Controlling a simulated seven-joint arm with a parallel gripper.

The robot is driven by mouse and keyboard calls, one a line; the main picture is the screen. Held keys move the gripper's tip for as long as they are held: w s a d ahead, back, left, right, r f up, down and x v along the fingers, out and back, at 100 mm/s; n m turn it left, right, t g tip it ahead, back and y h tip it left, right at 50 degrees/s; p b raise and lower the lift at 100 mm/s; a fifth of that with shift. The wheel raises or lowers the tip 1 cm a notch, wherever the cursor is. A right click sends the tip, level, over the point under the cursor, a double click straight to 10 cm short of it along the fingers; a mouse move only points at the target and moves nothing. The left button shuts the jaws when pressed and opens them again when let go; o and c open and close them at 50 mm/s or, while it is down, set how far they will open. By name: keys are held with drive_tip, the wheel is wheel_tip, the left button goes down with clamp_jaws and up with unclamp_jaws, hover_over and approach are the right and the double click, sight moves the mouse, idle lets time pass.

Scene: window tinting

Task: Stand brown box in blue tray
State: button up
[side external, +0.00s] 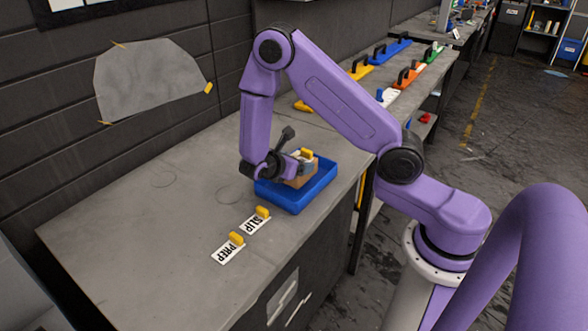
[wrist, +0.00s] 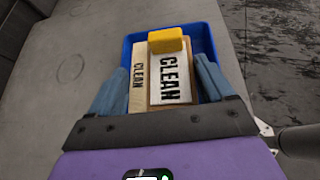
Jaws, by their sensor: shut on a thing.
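A brown box (side external: 300,172) is in the blue tray (side external: 308,201), within its walls. In the wrist view the box (wrist: 138,92) shows a tan face reading CLEAN. Beside that face is a white panel (wrist: 170,80), also reading CLEAN, with a yellow block (wrist: 166,40) at its far end. My gripper (side external: 292,165) reaches into the tray from the left and is shut on the box. In the wrist view its blue-grey fingers (wrist: 160,85) are on either side of the box. The box's underside is hidden, so I cannot tell whether it rests on the tray floor.
White cards reading SLIP (side external: 255,224) and PREP (side external: 228,253), each with a yellow block, lie on the grey bench (side external: 130,220) in front of the tray. Handled tools (side external: 405,76) lie along the far bench. The bench left of the tray is clear.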

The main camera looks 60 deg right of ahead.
drive_tip(key=shift+f, duration=1.15)
drive_tip(key=o, duration=1.4)
drive_tip(key=shift+f, duration=0.15)
drive_tip(key=shift+c, duration=0.2)
drive_tip(key=shift+a+r, duration=0.25)
drive_tip(key=shift+r, duration=0.05)
drive_tip(key=w+v, duration=0.1)
drive_tip(key=v, duration=1)
drive_tip(key=s+a+r+m+y, duration=0.1)
drive_tip(key=s+r+m+y, duration=0.1)
drive_tip(key=s, duration=0.6)
drive_tip(key=s+a+r+m+y, duration=0.1)
drive_tip(key=s+r+y, duration=0.3)
drive_tip(key=s, duration=0.5)
drive_tip(key=s+a+r+m+y, duration=0.2)
drive_tip(key=s+y, duration=0.4)
drive_tip(key=s, duration=0.3)
drive_tip(key=shift+a+r+m+g+y, duration=0.35)
drive_tip(key=shift+a+r, duration=0.25)
drive_tip(key=shift+r, duration=0.35)
